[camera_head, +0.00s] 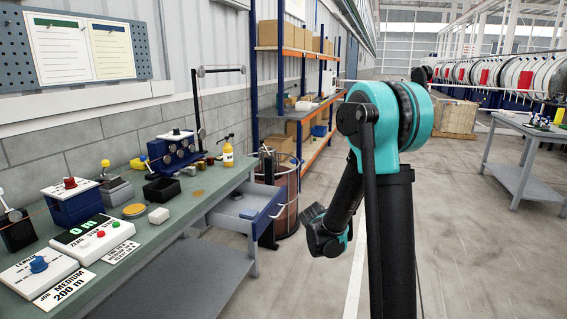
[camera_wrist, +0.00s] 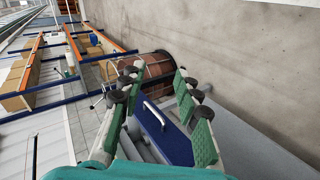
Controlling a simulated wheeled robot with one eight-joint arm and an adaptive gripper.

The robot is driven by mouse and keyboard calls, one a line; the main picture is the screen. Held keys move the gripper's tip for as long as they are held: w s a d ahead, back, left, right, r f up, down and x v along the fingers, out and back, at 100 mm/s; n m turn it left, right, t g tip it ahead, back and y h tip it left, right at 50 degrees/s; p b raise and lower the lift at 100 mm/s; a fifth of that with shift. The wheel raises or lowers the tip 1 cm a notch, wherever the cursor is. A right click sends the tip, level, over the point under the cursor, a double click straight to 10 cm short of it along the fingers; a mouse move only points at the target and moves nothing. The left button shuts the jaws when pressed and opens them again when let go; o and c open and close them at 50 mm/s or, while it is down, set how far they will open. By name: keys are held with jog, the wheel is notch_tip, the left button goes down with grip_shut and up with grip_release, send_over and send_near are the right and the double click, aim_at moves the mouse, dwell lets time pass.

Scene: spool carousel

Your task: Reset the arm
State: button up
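My arm fills the middle of the head view, with a teal joint at the top and a dark forearm bent downward. My gripper (camera_wrist: 156,84) shows in the wrist view with its two green-padded fingers spread apart and nothing held between them. Beyond the fingers is the blue front of a pulled-out drawer (camera_wrist: 166,134) with a pale handle. The same drawer (camera_head: 268,216) sticks out from the workbench (camera_head: 185,215) in the head view, left of my arm. The gripper's fingers cannot be made out in the head view.
The bench holds a control box (camera_head: 95,236), a blue roller unit (camera_head: 172,150) and a yellow bottle (camera_head: 228,153). A brown drum (camera_head: 288,200) stands past the drawer, before the shelving (camera_head: 308,120). A grey table (camera_head: 530,150) is at right.

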jog(key=s+d+f+m+g+y, duration=0.1)
jog(key=s+m, duration=0.3)
jog(key=s, duration=0.7)
jog(key=s+d+f+m+g+y, duration=0.1)
jog(key=s+m+g, duration=0.2)
jog(key=s, duration=0.8)
jog(key=s+d+f+m+g+y, duration=0.1)
jog(key=s+m, duration=0.4)
jog(key=s, duration=0.6)
jog(key=shift+s+d+f+g, duration=0.25)
jog(key=shift+s+d+g, duration=0.2)
jog(key=shift+g, duration=0.25)
